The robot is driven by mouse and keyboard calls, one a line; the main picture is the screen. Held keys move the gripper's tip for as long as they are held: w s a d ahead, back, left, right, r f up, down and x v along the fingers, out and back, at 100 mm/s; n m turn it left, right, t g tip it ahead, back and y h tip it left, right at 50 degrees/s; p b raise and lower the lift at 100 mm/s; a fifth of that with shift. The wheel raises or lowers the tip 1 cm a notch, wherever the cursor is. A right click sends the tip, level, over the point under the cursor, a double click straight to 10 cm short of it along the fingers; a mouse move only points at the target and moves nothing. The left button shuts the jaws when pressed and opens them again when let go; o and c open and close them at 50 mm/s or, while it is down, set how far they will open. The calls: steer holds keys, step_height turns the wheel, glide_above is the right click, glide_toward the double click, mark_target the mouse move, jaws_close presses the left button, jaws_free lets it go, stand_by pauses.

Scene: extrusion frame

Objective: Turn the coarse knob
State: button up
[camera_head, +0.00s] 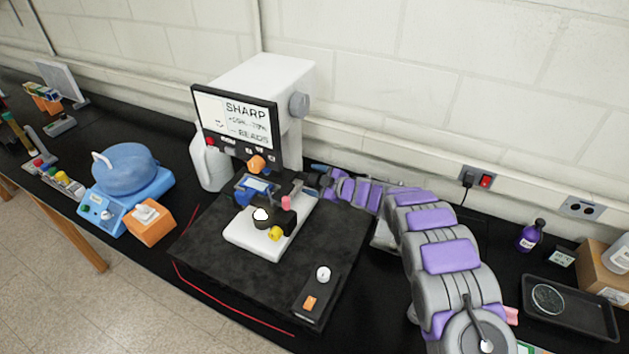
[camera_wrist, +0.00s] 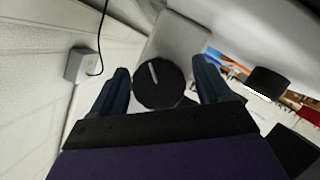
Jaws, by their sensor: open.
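In the wrist view a round black knob (camera_wrist: 160,90) with a white line across its face sits on the side of a pale grey block. No label shows, so I cannot confirm that it is the coarse knob. My gripper (camera_wrist: 161,66) is open, with one dark blue finger on each side of the knob in the picture. I cannot tell whether either finger touches it. In the head view my gripper (camera_head: 317,168) is low at the right side of the white machine with the screen (camera_head: 235,122). The black knob cannot be made out there.
A small stage with a white base (camera_head: 248,238) and coloured knobs stands on a dark slab (camera_head: 215,257). A grey knob (camera_head: 299,105) sticks out of the machine's upper right side. A wall socket with a cord (camera_head: 477,179) is behind my arm. A black tray (camera_head: 590,318) lies far right.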

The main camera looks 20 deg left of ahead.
steer(key=v, duration=1.7)
steer(key=shift+d, duration=0.2)
